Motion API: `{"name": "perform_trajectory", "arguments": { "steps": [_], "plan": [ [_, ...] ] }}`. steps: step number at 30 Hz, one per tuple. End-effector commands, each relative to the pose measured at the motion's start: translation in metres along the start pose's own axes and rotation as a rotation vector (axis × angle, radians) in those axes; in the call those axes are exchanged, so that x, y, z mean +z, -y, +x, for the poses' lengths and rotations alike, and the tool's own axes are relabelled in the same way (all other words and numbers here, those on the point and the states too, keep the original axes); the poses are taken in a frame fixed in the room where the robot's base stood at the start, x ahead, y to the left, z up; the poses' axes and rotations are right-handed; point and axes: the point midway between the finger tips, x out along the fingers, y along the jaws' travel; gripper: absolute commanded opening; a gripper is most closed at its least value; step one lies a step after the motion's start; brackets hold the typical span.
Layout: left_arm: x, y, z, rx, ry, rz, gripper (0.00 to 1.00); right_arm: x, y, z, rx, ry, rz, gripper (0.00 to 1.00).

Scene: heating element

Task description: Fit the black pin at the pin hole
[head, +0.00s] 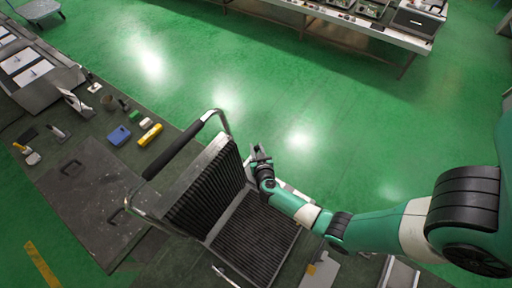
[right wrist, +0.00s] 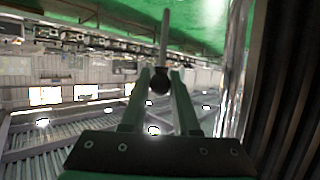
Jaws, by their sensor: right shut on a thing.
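My right gripper (head: 258,155) is beside the upper right edge of the heating element's upright ribbed panel (head: 208,185). In the right wrist view its two fingers (right wrist: 160,88) are shut on the pin (right wrist: 164,40), a thin grey rod with a round black end between the fingertips. The rod points away from the gripper. A shiny metal edge and dark ribs (right wrist: 285,95) stand close on the right of that view. The pin is too small to make out clearly in the head view. I cannot make out the pin hole. My left gripper is not in view.
The heating element has a second ribbed panel (head: 255,238) lying flat and a metal frame with a black handle (head: 172,150). A dark workbench (head: 95,200) at left carries a yellow object (head: 150,135) and a blue box (head: 120,136). Open green floor lies beyond.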

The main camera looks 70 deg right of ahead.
Motion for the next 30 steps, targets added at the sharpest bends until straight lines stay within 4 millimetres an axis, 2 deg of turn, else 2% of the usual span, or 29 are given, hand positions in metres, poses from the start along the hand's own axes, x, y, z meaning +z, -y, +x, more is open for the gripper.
{"name": "perform_trajectory", "arguments": {
  "steps": [6,9,18,30],
  "plan": [
    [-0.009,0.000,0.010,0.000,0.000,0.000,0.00,-0.003,0.000,-0.003,-0.001,0.003,0.000,0.00],
    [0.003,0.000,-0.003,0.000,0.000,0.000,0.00,0.015,0.000,0.005,-0.001,0.002,0.000,0.00],
    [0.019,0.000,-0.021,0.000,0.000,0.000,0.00,0.045,0.001,0.018,0.000,0.002,0.001,0.00],
    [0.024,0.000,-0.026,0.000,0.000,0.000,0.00,0.054,0.001,0.021,0.000,0.001,0.001,0.00]
  ]
}}
